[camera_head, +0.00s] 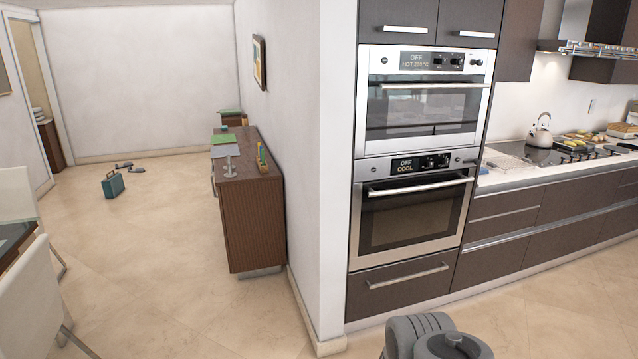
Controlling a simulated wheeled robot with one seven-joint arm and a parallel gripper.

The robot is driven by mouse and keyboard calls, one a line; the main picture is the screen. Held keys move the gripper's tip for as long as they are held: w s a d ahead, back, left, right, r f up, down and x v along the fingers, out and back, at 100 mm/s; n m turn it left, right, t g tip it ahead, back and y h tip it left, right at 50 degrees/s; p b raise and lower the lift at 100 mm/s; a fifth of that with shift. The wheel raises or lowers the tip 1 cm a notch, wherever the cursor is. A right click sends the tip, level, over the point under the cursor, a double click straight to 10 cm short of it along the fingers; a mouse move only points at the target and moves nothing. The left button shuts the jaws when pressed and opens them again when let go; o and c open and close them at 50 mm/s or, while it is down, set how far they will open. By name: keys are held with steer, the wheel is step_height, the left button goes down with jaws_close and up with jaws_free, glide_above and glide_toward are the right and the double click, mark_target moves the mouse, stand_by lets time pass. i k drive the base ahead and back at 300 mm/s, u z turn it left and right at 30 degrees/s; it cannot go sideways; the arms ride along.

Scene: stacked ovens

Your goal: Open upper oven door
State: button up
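The upper oven (375,62) is built into a tall dark cabinet right of the white wall's end. Its display reads OFF and HOT, with a temperature near 201 °C. The upper oven door (420,112) looks shut, with dark glass in a steel frame. Its horizontal bar handle (432,86) runs along the top of the door, and nothing touches it. Grey rounded parts of my arm show at the bottom right of centre, well below and apart from the oven. My gripper is not in view.
The lower oven (412,215) is shut and reads OFF and COOL. A drawer (405,285) sits below it. The counter with a kettle (539,130) and hob (540,153) runs right. The wall end (335,180) stands left. The floor before the ovens (540,325) is clear.

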mark_target(404, 113)
steer(key=z, duration=0.05)
steer(key=i, duration=2.1)
steer(key=z, duration=0.05)
